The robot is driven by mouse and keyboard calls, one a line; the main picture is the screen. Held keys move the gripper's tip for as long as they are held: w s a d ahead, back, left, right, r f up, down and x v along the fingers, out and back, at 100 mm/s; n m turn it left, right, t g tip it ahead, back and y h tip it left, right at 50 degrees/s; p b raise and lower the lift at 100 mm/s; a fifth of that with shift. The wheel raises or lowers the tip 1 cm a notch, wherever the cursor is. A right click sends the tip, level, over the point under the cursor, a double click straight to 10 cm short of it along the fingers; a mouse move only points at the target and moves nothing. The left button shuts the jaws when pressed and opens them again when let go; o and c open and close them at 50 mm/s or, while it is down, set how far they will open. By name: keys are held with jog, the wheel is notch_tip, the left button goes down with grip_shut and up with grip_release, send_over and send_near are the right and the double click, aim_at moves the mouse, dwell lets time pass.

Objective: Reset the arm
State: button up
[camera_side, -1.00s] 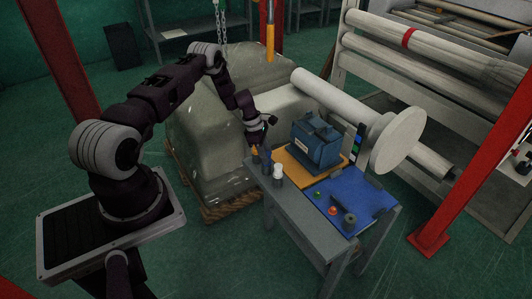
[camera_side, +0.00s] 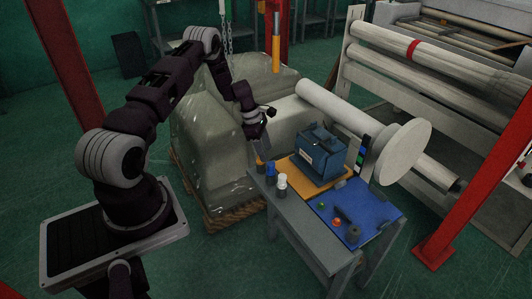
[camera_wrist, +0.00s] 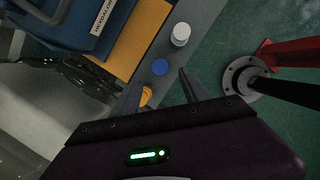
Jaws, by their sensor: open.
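My gripper (camera_side: 263,154) is at the left end of the grey table in the side view, above the row of small bottles. In the wrist view its two fingers (camera_wrist: 158,80) are spread apart with nothing between their tips. A white-capped bottle (camera_side: 282,182), a blue-capped bottle (camera_side: 270,169) and an orange-capped one stand in a row. The wrist view shows the white cap (camera_wrist: 181,34) and blue cap (camera_wrist: 160,67) beyond or between the fingers, and the orange cap (camera_wrist: 146,95) partly hidden by the left finger.
A blue case (camera_side: 320,155) stands on an orange mat (camera_side: 290,166). A blue mat (camera_side: 375,204) beside it holds small red, green and dark parts. A large roller (camera_side: 400,150), a wrapped pallet load (camera_side: 205,150) and a red post (camera_side: 478,180) surround the table.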

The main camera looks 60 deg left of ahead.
jog(key=w+d+r+m, duration=0.2)
jog(key=d+r+m, duration=0.15)
jog(key=r, duration=0.55)
jog(key=w+d+r+m, duration=0.1)
jog(key=d+r+m, duration=0.3)
jog(key=r, duration=0.5)
jog(key=s+d+r+m, duration=0.2)
jog(key=d+r+m, duration=0.1)
jog(key=d+r, duration=0.3)
jog(key=s+d+r+m, duration=0.2)
jog(key=s+d+r, duration=0.1)
jog(key=d+r, duration=0.3)
jog(key=s+d+r+m+t+y, duration=0.1)
jog(key=s+d+r+m+y, duration=0.1)
jog(key=s+d+r+m, duration=0.6)
jog(key=s+d+r+m+t, duration=0.1)
jog(key=s+m, duration=0.5)
jog(key=s, duration=1.2)
jog(key=shift+s+d+t, duration=0.3)
jog(key=shift+d+t, duration=0.3)
jog(key=shift+d, duration=0.05)
